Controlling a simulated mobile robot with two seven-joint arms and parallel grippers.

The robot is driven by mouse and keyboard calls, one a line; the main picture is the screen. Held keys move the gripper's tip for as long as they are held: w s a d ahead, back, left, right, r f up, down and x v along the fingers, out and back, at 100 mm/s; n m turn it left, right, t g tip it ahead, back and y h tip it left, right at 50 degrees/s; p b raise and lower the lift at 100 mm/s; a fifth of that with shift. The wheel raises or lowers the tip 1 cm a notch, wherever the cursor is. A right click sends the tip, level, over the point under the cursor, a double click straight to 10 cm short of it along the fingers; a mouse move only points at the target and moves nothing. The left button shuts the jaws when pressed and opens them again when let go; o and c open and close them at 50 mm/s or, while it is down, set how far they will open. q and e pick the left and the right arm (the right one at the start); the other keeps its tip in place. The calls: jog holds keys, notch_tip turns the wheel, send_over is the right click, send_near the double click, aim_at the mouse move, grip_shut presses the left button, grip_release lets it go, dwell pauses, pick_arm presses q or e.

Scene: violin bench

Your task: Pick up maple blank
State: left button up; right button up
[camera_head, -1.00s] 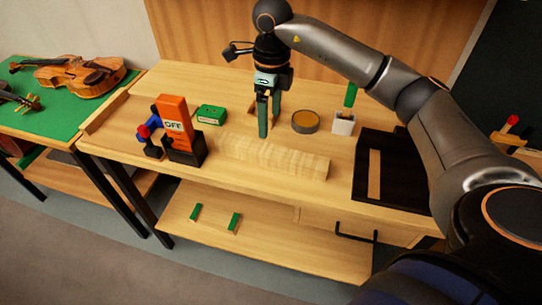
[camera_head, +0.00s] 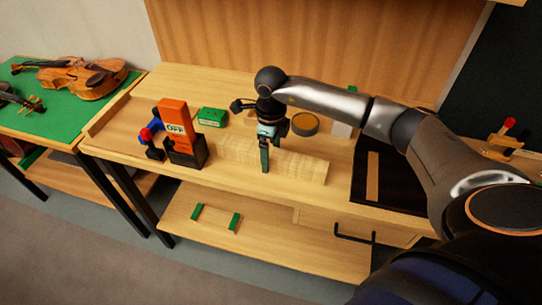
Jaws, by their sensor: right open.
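The maple blank (camera_head: 298,168) is a long pale wooden block with visible grain. It lies on the bench top near the front edge, in the middle of the head view. My right gripper (camera_head: 264,162) points down at the middle of the blank. One green finger shows in front of the blank's near side; the other finger is hidden behind the hand or the blank. The jaws are open, and I cannot tell whether they touch the wood. My left gripper is not in view.
An orange block marked OFF (camera_head: 176,124) stands left of the blank in a black holder. A green box (camera_head: 212,117) and a round tin (camera_head: 305,124) sit behind. A dark tray (camera_head: 400,185) lies to the right. A violin (camera_head: 82,78) rests on a green-topped table.

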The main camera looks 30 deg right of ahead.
jog(key=shift+f, duration=0.1)
jog(key=shift+c, duration=0.2)
grip_shut()
dwell(0.5)
